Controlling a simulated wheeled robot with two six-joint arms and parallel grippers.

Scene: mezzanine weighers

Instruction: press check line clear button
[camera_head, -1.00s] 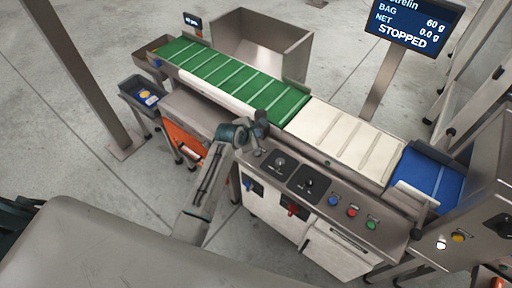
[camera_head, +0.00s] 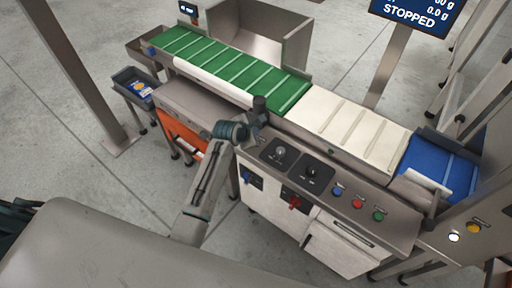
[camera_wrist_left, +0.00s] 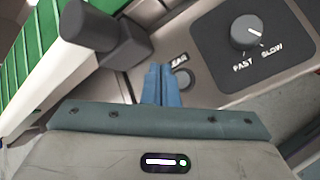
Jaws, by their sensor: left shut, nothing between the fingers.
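My left gripper (camera_head: 257,136) is over the left end of the grey control panel (camera_head: 340,187), beside the green belt. Its two blue fingers (camera_wrist_left: 161,84) are shut and empty in the left wrist view. Just right of their tips is a dark round button (camera_wrist_left: 184,79), partly covered by the fingers. A label ending in "EAR" (camera_wrist_left: 179,60) sits by it, its start hidden. I cannot tell whether the fingertips touch the panel. My right gripper is not in view.
A FAST/SLOW knob (camera_wrist_left: 246,35) is right of the fingers. A dark cylindrical post (camera_wrist_left: 86,24) stands close on their left. Blue (camera_head: 337,191), red (camera_head: 358,203) and green (camera_head: 378,215) buttons are further along the panel. The screen (camera_head: 418,14) reads STOPPED.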

